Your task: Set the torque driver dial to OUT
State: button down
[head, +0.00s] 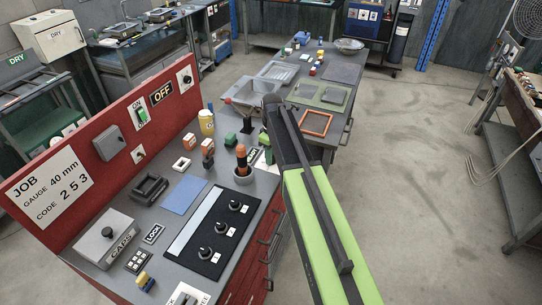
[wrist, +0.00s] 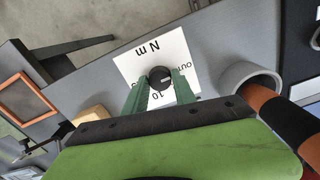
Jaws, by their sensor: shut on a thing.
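In the wrist view the torque dial is a small round black knob (wrist: 159,77) on a white plate (wrist: 132,67). The plate is printed "N m", "10" and a partly covered word that starts with "OUT". My gripper (wrist: 160,84) has its two green fingers on either side of the knob, shut on it. A pale mark shows on the knob, but it is too small to tell which label it points at. An orange and black handle stands in a grey cup (wrist: 247,72) right of the plate; the handle also shows in the head view (head: 242,160).
A red panel (head: 110,130) with switches stands along the left of the bench. A black panel with several knobs (head: 209,240) is in front. An orange frame (head: 304,124) and trays lie farther back.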

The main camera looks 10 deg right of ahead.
jog(key=shift+w, duration=0.15)
jog(key=c, duration=1)
grip_release()
notch_tip(320, 180, up, 17)
jog(key=p, duration=1.7)
jog(key=shift+r, duration=0.2)
jog(key=shift+f, duration=0.1)
